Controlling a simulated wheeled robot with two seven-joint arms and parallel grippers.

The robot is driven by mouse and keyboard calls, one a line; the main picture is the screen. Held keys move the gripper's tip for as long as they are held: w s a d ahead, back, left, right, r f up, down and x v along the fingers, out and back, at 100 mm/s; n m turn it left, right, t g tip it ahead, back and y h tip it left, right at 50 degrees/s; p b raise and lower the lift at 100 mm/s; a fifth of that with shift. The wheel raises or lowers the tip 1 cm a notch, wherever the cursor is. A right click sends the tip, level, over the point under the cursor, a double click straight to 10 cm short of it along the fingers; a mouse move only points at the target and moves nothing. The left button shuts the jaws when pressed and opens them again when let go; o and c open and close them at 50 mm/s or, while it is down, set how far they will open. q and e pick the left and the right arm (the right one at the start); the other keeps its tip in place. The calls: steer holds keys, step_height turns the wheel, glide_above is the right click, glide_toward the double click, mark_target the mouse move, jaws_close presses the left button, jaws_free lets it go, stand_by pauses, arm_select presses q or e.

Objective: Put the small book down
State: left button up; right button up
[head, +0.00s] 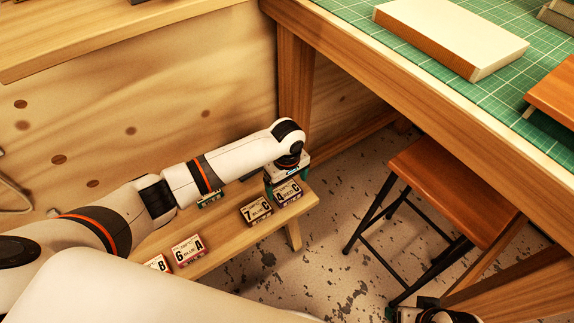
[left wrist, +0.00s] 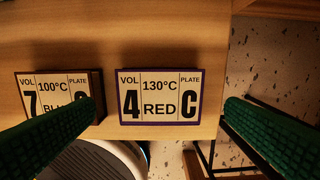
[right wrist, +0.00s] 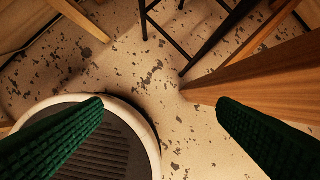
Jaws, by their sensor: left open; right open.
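A small book labelled 130°C, 4 RED C, with a purple edge (head: 287,194) lies on the low wooden bench (head: 222,236) near its right end. It also shows label up in the left wrist view (left wrist: 160,82). My left gripper (head: 285,177) is right above it, pointing down; its fingers are mostly hidden in the head view. In the left wrist view the open green fingers (left wrist: 160,110) stand on either side of the book, with gaps. My right gripper (right wrist: 160,110) is open and empty above the floor.
A book labelled 7 (head: 256,210) lies just left of it; the left finger overlaps it in the wrist view. More small books, including 6 BLUE A (head: 188,250), lie along the bench. A stool (head: 450,185) and a worktable with a green mat (head: 350,12) stand right.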

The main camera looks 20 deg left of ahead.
mark_target(287, 191)
arm_select(q)
step_height(287, 191, up, 9)
steer(key=p, duration=0.2)
arm_select(e)
step_height(287, 191, down, 10)
steer(key=shift+w+r+g, duration=0.15)
steer(key=shift+g, duration=0.15)
arm_select(q)
steer(key=shift+f, duration=0.15)
arm_select(e)
steer(key=shift+a, duration=0.1)
